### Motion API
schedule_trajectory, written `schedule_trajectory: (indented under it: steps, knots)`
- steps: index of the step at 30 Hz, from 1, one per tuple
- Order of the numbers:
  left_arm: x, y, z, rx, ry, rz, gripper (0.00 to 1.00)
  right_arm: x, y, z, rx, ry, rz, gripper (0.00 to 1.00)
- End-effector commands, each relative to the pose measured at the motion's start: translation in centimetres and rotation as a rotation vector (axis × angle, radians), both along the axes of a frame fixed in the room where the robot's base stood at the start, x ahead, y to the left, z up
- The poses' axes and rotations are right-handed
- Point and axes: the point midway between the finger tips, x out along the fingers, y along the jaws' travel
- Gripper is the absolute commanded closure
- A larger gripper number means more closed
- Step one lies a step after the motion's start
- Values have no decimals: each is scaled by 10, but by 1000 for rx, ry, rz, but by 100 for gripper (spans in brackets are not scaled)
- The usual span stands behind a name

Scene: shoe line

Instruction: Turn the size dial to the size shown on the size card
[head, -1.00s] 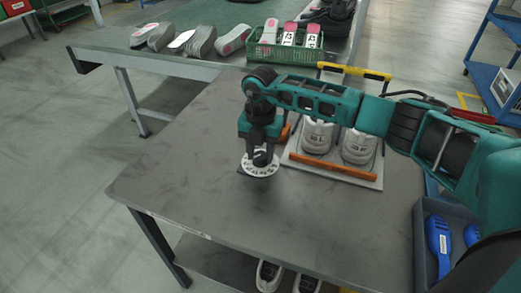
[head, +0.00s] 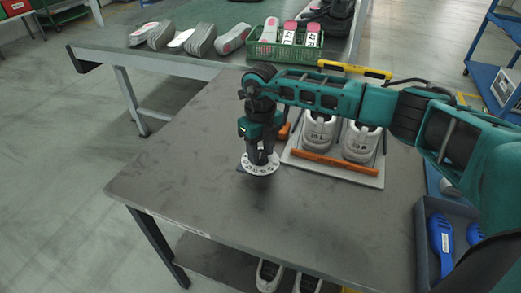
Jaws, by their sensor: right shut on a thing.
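The size dial (head: 249,168) is a white disc with dark markings around its rim, near the left part of the grey table. My right gripper (head: 258,158) points down over its middle and is shut on the dial's dark centre, which the fingers partly hide. The markings are too small to read. I cannot make out a size card. My left gripper is not in view.
A tray (head: 374,183) with an orange bar and a pair of grey shoes (head: 318,134) stands right of the dial. A green crate (head: 285,52) is on the bench behind. A blue-grey bin (head: 428,208) is at the right. The table's front left (head: 180,195) is clear.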

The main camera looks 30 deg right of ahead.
Motion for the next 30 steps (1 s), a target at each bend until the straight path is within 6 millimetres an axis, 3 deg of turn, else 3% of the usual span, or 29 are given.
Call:
schedule_trajectory:
  steps: [18, 30]
  knots:
    - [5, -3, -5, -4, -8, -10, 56, 1, 0, 0, -1, -3, 554, 89]
    - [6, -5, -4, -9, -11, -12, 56, 1, 0, 0, 0, -2, 753, 89]
